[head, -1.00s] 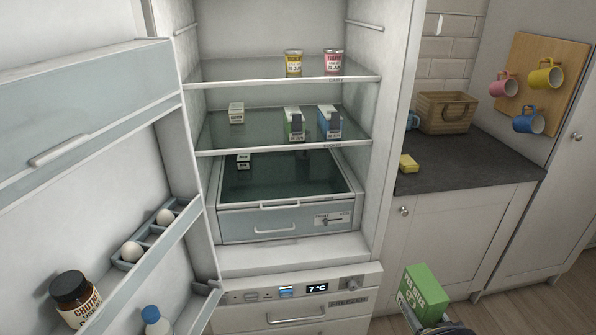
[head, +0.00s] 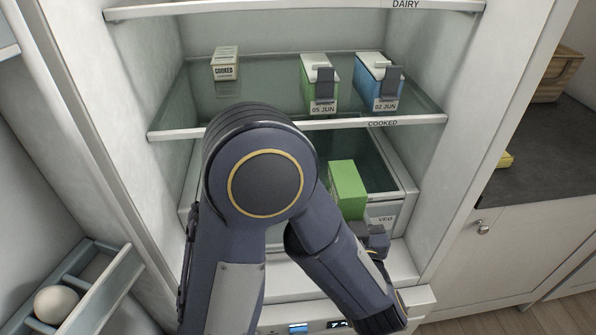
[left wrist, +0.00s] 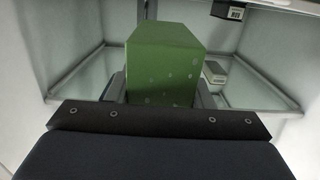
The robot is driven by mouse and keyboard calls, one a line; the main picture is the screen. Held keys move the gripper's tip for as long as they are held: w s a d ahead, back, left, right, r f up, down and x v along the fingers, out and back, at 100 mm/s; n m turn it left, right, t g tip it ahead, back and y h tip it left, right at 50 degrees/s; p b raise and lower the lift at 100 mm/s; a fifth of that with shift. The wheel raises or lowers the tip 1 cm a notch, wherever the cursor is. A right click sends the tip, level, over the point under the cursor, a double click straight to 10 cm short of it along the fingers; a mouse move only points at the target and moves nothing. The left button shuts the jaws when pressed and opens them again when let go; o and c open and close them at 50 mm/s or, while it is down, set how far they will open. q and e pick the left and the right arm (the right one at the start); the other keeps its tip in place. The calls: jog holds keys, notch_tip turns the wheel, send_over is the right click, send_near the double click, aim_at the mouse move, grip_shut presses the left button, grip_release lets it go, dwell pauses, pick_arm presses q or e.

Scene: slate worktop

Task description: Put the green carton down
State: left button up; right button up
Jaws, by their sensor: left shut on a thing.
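The green carton (head: 347,182) is in my left gripper (head: 372,238), low in the open fridge in the head view. It appears in front of the dark glass area above the VEG drawer. My own arm hides much of the gripper and the carton's lower part. In the left wrist view the green carton (left wrist: 162,62) sits between the two grey fingers (left wrist: 160,92), which are shut on it. Glassy surfaces and pale fridge walls surround it there. I cannot tell whether the carton touches anything below. My right gripper is not in view.
The COOKED shelf (head: 295,128) holds a small box (head: 226,64), a green-and-white carton (head: 320,82) and a blue carton (head: 378,80). The VEG drawer (head: 385,218) is below. A small box (left wrist: 214,73) stands right of the held carton. An egg (head: 56,304) is in the door rack.

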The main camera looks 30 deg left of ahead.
pick_arm(q)
jog(key=x, duration=0.6)
jog(key=r+x, duration=0.1)
jog(key=x, duration=1.1)
jog(key=shift+s+a+r, duration=0.1)
jog(key=shift+a+r, duration=0.05)
jog(key=shift+a, duration=0.3)
jog(key=shift+f+b, duration=0.3)
jog(key=shift+f, duration=1.5)
jog(key=shift+f, duration=0.15)
jog(key=o, duration=1.2)
